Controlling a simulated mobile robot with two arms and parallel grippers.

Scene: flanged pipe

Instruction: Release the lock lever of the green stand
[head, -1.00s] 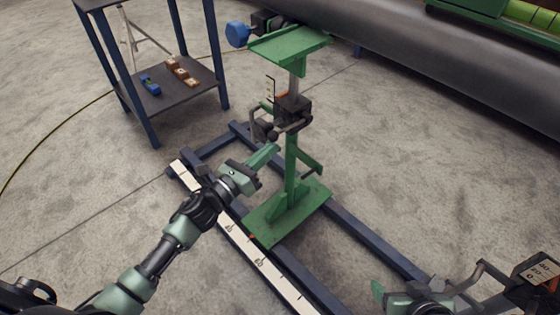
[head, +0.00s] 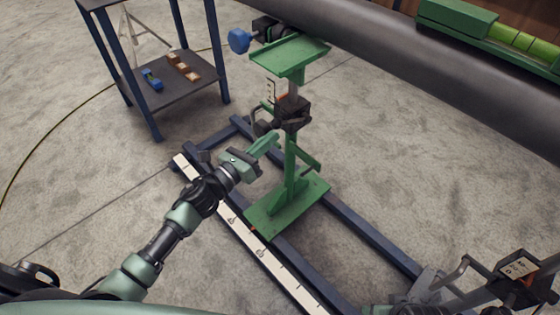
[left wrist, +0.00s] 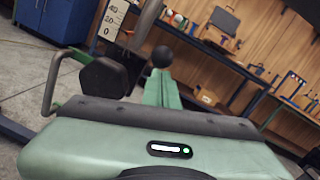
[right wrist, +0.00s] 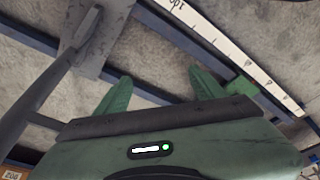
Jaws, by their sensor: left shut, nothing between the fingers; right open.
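The green stand (head: 289,187) stands upright on blue floor rails, with a flat green top plate (head: 290,57). A dark clamp block (head: 293,114) sits on its post, with a grey bar handle at its left. My left gripper (head: 270,143) is shut and empty, its fingertips just left of the post, below the block. In the left wrist view a round black knob (left wrist: 162,56) shows just beyond the closed fingertips; I cannot tell whether they touch. The lever's arm is not clear. My right gripper (right wrist: 160,92) is open and empty above the rails.
A white scale strip (head: 262,253) runs along the near rail. A dark blue table (head: 178,97) with small blocks on its lower shelf stands at the left. A large grey pipe (head: 440,75) lies behind.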

